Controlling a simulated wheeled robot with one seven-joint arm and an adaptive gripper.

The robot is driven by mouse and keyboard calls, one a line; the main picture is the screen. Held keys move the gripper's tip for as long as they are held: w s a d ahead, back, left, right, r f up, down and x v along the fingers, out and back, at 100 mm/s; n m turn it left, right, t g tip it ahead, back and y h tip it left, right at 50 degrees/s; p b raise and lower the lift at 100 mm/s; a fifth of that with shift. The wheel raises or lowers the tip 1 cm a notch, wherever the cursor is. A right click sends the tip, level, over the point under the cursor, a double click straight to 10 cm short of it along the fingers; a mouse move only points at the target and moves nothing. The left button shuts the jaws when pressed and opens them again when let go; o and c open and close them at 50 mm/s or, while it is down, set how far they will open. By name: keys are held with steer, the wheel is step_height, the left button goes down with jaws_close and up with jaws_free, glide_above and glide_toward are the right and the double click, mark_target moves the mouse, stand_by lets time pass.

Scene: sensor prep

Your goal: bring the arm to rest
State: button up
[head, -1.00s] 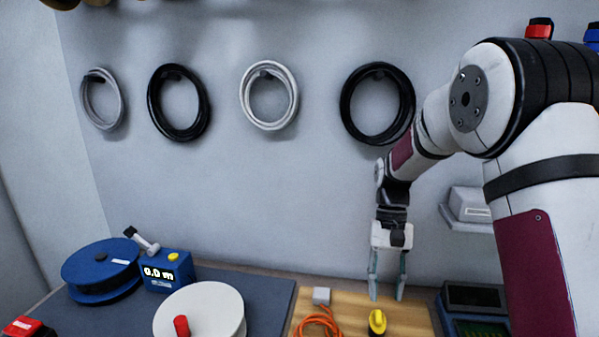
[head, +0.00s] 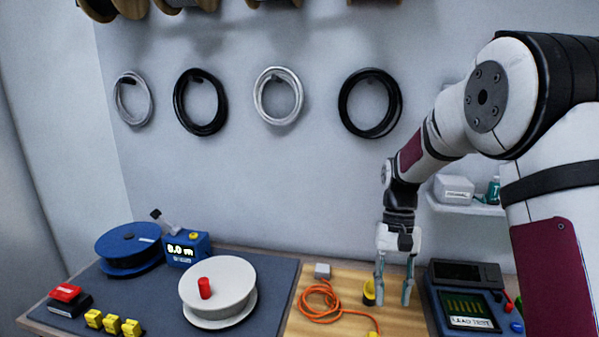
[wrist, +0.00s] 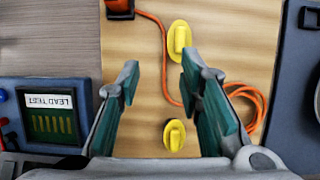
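My gripper (head: 393,290) hangs pointing down over the wooden board (head: 345,280) at the right of the bench in the head view. In the wrist view its two green-padded fingers (wrist: 163,72) are spread apart with nothing held between them. A yellow and black piece (head: 369,292) shows just left of the fingers in the head view. In the wrist view one yellow piece (wrist: 180,38) lies beyond the right fingertip and another yellow piece (wrist: 174,135) lies between the fingers' bases, below them. How high the fingertips are above the board is hard to tell.
An orange cord (head: 318,300) lies coiled on the board. A lead tester (head: 470,300) stands to the right, under a wall shelf (head: 470,207). A white reel (head: 218,285), a blue reel (head: 130,246) and a length counter (head: 187,250) stand on the left. Cable coils hang on the wall.

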steer(key=s+r+t, duration=0.2)
steer(key=s+r, duration=0.3)
steer(key=r, duration=0.3)
steer(key=s+r+n+t, duration=0.1)
steer(key=s+r+t, duration=0.2)
steer(key=s, duration=0.6)
steer(key=s+r+n+t+h, duration=0.1)
steer(key=s+r+t, duration=0.3)
steer(key=s, duration=0.6)
steer(key=shift+s, duration=0.3)
steer(key=shift+d, duration=0.15)
